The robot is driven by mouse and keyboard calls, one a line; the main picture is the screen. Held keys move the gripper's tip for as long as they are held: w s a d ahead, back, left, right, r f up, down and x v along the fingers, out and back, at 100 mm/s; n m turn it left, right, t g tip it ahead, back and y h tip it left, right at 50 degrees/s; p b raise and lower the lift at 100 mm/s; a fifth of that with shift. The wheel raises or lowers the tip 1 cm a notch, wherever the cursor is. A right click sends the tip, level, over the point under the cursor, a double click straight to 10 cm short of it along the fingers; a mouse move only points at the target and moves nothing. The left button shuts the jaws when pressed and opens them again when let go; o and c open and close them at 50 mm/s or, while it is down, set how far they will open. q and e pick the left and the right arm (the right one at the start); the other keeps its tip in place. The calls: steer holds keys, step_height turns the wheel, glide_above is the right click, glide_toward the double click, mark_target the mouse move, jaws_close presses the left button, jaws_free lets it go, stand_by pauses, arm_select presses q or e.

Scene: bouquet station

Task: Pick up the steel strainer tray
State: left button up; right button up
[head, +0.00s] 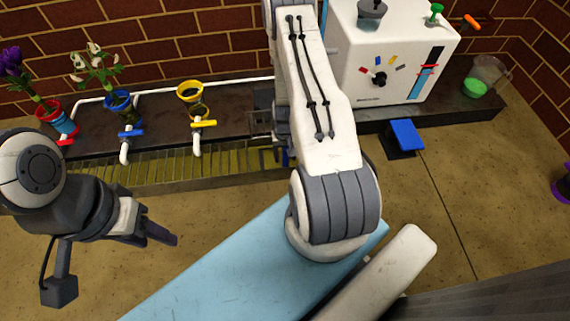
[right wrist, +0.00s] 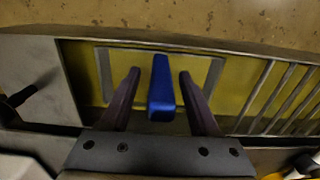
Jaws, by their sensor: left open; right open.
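In the right wrist view, a blue handle bar (right wrist: 161,88) stands between the two fingers of my right gripper (right wrist: 160,80). The fingers are open, one on each side of it, with visible gaps. A thin grey steel frame (right wrist: 103,75) shows around the handle over a yellow-green surface; it looks like the strainer tray, though its full outline is hidden. In the head view my right arm covers most of this spot, and only bits of dark and blue show beside it. My left gripper (head: 158,238) is open and empty, low at the left.
A slatted channel (head: 220,158) runs along the front of the dark counter. Red, blue (head: 120,105) and yellow (head: 192,97) pots with pipes stand on the counter. A white machine (head: 390,60) and a jug with green contents (head: 480,80) are right. A blue pedal (head: 405,135) sits on the floor.

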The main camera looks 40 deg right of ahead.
steer(key=shift+f, duration=0.15)
jaws_close()
stand_by(0.4)
step_height(320, 180, up, 28)
steer(key=p, duration=2.8)
